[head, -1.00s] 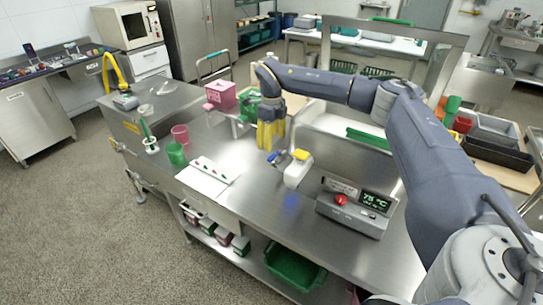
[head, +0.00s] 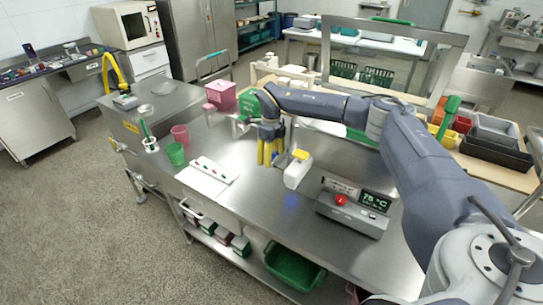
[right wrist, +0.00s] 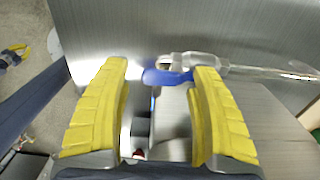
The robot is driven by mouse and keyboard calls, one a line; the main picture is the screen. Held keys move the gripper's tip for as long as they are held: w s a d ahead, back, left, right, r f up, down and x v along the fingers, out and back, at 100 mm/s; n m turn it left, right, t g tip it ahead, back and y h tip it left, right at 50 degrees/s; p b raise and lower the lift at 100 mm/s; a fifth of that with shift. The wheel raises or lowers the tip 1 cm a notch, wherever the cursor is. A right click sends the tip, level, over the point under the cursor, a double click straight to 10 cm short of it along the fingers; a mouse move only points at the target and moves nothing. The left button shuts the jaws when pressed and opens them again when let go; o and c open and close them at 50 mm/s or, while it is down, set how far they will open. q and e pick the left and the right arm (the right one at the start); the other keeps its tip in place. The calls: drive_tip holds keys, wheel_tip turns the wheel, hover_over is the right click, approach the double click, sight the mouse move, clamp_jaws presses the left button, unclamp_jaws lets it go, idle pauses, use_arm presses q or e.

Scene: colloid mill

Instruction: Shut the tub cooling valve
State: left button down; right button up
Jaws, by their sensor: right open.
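The blue lever handle (right wrist: 168,77) of a valve shows in the right wrist view, on a metal fitting with a pipe (right wrist: 245,70) running right. It lies between the fingertips of my right gripper (right wrist: 160,66), nearer the right finger; contact cannot be told. The handle is mostly hidden there.
A grey control box (head: 352,208) with a red button and a display reading 75 °C stands right of the white box.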

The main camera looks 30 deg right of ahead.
clamp_jaws()
idle(0.3)
drive_tip(key=shift+w+a, duration=0.1)
drive_tip(key=shift+a, duration=0.05)
